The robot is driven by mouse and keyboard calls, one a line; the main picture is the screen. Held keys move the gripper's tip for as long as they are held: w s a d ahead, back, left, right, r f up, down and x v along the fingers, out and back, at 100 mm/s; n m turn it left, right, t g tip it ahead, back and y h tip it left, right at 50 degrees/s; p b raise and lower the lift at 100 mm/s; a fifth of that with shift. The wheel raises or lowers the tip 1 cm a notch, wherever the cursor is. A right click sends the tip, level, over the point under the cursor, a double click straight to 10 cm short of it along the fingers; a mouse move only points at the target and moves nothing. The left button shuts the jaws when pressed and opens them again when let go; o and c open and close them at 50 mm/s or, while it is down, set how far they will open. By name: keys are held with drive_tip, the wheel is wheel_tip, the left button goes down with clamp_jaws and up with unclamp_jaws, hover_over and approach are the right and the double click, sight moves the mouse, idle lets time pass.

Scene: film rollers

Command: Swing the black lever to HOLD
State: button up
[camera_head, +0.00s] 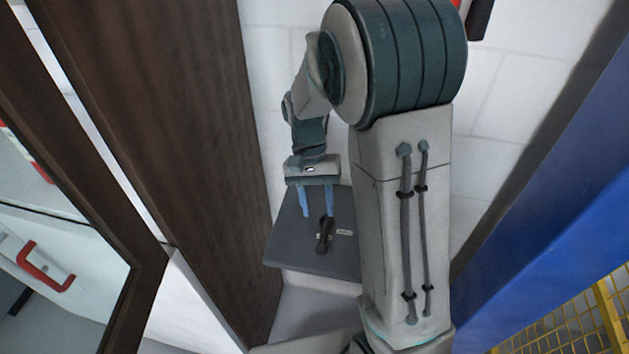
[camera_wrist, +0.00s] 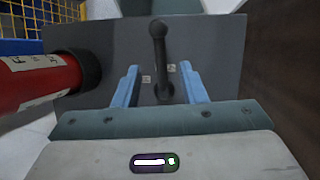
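The black lever (camera_head: 322,238) has a round knob and stands on a dark grey panel (camera_head: 300,258) in the head view. It also shows in the wrist view (camera_wrist: 158,50), rising from the panel (camera_wrist: 215,45) with its knob toward the top. Small white labels (camera_wrist: 171,68) lie on either side of the lever; their words are too small to read. My gripper (camera_head: 319,215) is open, with two blue fingers spread above the panel. In the wrist view my gripper (camera_wrist: 160,66) has one finger on each side of the lever, with visible gaps. Contact is not visible.
A red cylinder (camera_wrist: 35,80) with a black end and white label reaches in from the left in the wrist view. In the head view, a brown wooden post (camera_head: 165,130) stands left of the panel, and a blue beam (camera_head: 550,210) and yellow mesh (camera_head: 580,325) lie right.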

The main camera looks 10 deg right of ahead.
drive_tip(key=v, duration=0.5)
drive_tip(key=shift+w+r, duration=0.15)
drive_tip(key=shift+r, duration=0.2)
drive_tip(key=shift+f, duration=0.1)
